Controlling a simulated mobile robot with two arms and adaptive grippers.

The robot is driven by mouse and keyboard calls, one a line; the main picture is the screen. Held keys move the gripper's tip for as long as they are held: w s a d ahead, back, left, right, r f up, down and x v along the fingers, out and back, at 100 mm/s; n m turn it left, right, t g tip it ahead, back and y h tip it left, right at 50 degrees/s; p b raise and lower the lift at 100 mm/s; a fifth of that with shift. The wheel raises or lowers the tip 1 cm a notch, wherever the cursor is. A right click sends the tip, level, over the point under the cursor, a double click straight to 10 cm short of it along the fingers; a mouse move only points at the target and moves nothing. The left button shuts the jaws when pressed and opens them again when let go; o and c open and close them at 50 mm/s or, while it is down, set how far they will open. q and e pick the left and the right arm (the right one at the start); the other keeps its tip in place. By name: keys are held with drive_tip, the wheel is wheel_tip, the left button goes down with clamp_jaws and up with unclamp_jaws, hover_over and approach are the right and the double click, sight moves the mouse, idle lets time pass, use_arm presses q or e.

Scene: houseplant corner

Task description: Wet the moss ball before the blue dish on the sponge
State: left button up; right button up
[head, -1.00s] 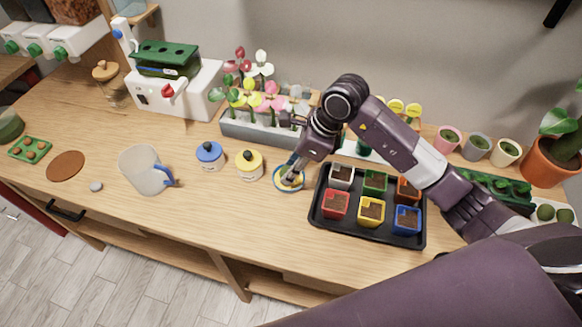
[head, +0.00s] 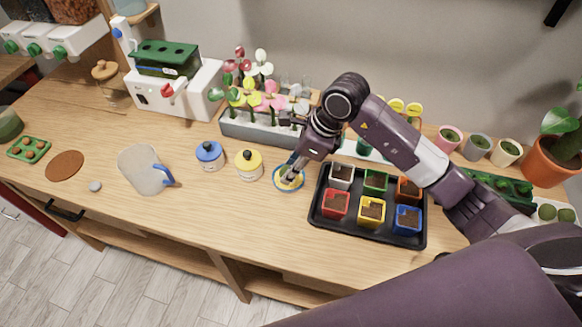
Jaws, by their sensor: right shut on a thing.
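The blue dish (head: 277,185) stands on the counter near the middle, with the yellow sponge (head: 289,184) inside its rim. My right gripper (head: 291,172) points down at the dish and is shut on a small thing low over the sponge. The fingers hide most of that thing, so I cannot tell what it is or whether it touches the sponge. Green moss balls (head: 546,213) sit in a pale holder at the far right, partly cut off by the frame edge. My left gripper is out of view.
A black tray (head: 318,216) of several coloured pots stands right of the dish. Yellow-lidded (head: 249,166) and blue-lidded (head: 209,156) jars and a clear pitcher (head: 143,170) stand left. A flower rack (head: 250,132) is behind. The counter in front of the dish is clear.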

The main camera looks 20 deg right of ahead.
drive_tip(key=shift+f, duration=0.1)
idle(0.3)
drive_tip(key=shift+r+p, duration=2)
drive_tip(key=shift+r, duration=1.55)
